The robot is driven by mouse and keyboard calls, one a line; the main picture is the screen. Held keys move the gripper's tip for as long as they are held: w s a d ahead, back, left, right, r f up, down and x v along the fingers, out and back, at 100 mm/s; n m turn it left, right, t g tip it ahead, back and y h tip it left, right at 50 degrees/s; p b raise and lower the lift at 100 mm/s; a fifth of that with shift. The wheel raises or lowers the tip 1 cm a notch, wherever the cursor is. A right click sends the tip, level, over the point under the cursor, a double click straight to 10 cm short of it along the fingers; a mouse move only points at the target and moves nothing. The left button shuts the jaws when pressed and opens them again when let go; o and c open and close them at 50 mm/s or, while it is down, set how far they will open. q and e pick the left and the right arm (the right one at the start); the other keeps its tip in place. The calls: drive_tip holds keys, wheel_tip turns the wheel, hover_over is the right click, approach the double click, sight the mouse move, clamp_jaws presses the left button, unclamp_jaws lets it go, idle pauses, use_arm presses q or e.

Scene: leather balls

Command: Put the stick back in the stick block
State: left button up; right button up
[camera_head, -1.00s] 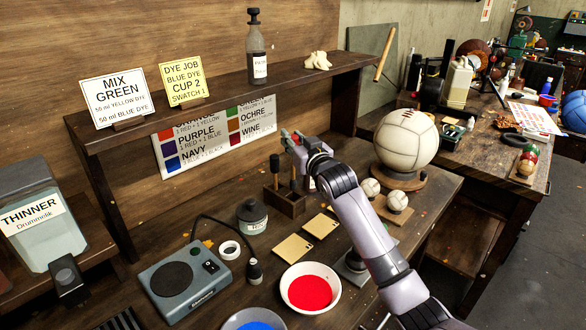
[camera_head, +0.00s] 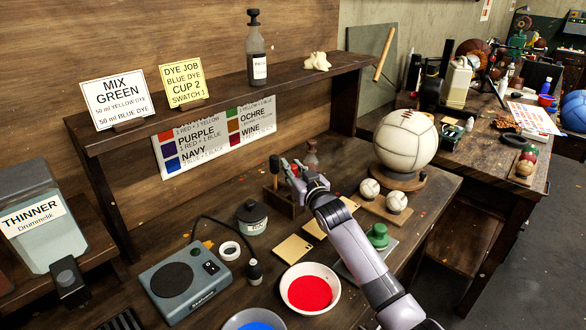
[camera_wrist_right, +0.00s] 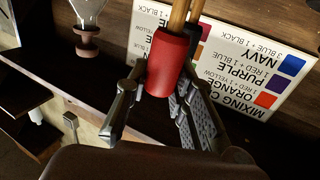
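The stick block (camera_head: 283,206), a dark wooden holder, stands on the bench below the colour chart. One dark-tipped stick (camera_head: 273,165) stands upright in it. My right gripper (camera_head: 287,166) is over the block's right side and hides part of it. In the right wrist view, its fingers (camera_wrist_right: 168,88) are on both sides of a stick with a red tip (camera_wrist_right: 168,66) and seem to press on that tip. The view is upside down, so the wooden shaft runs downward. Another stick is close behind it. The shaft's lower end is hidden. My left gripper is not in view.
A glass bottle (camera_head: 311,157) stands just behind the gripper. A dark jar (camera_head: 252,217), a bowl of red dye (camera_head: 310,289) and tan swatches (camera_head: 293,247) lie in front. A large white ball (camera_head: 406,142) is at right. The shelf (camera_head: 220,92) overhangs the block.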

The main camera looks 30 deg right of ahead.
drive_tip(key=o, duration=0.5)
drive_tip(key=shift+s, duration=0.1)
drive_tip(key=s, duration=0.8)
drive_tip(key=s+b, duration=0.1)
drive_tip(key=s, duration=0.2)
drive_tip(key=shift+s+a+r, duration=0.1)
drive_tip(key=shift+s+a, duration=0.25)
drive_tip(key=shift+s, duration=0.05)
